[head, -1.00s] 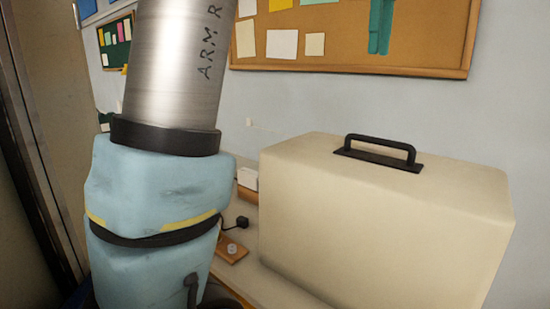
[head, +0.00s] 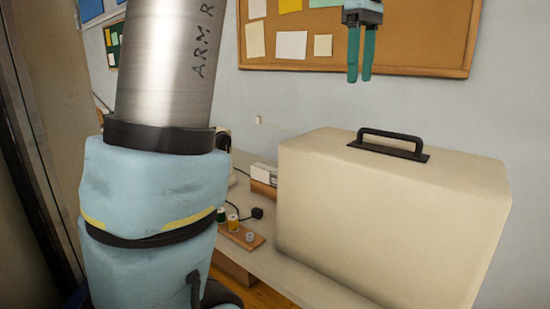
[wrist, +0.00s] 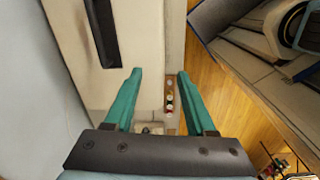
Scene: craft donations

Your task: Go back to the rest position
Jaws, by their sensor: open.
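My gripper (head: 359,70) hangs near the top of the head view, in front of the cork board and above the cream case. Its two teal fingers point down and stand apart with nothing between them. In the wrist view my gripper (wrist: 158,75) is also open and empty, looking down over the case and the floor. My own arm fills the left of the head view.
A cream case (head: 390,215) with a black handle (head: 392,143) stands on the table (head: 305,285). A wooden strip (head: 240,237) with small spools lies left of it. A cork board (head: 425,40) hangs on the wall behind. Wooden floor (wrist: 205,85) shows beside the table.

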